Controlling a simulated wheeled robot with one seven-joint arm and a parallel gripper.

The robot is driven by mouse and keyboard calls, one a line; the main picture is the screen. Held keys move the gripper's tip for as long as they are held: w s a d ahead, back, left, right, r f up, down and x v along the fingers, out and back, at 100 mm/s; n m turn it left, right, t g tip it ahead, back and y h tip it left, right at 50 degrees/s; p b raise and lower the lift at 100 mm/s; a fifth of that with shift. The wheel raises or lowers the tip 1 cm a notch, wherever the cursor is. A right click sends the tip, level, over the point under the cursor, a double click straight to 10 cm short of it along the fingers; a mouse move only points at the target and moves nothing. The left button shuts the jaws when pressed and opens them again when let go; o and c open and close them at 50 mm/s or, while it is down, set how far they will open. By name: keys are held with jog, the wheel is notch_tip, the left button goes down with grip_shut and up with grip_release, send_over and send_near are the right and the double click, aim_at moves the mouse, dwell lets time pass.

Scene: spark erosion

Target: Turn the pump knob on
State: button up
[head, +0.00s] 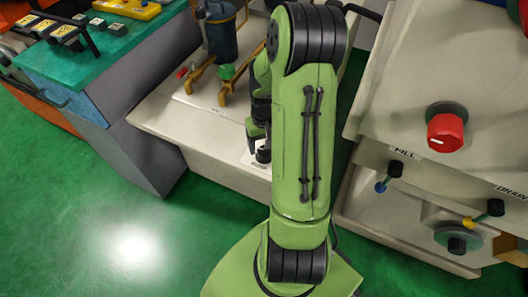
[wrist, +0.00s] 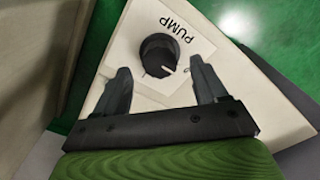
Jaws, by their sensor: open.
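The pump knob (wrist: 158,55) is a round black knob with a white pointer line. It sits on a white plate marked PUMP (wrist: 178,28), on a cream surface. In the wrist view my gripper (wrist: 160,68) is open, with one dark finger on each side of the knob and its tips near the knob's lower edge. The fingers appear apart from the knob; their height above it is hard to judge. In the head view my gripper (head: 258,142) is partly hidden by my green arm, and only part of the white plate (head: 252,165) shows below it.
A cream cabinet at the right carries a red knob (head: 445,132), a FILL lever (head: 388,178) and a DRAIN lever (head: 483,212). Ochre pipes with a dark canister (head: 221,35) stand on the pump's base. A teal-topped bench (head: 95,65) is at the left. Green floor is open in front.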

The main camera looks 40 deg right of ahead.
aim_at(264, 150)
notch_tip(264, 150, down, 3)
jog(key=shift+f+b, duration=0.1)
jog(key=shift+b, duration=0.25)
jog(key=c, duration=1.1)
jog(key=shift+o, duration=0.2)
jog(key=shift+m, duration=0.3)
jog(key=m, duration=0.3)
jog(key=shift+r+m, duration=0.2)
jog(key=shift+m, duration=0.1)
jog(key=m, duration=0.4)
jog(key=shift+m+p, duration=0.3)
jog(key=shift+p, duration=0.05)
jog(key=m, duration=0.9)
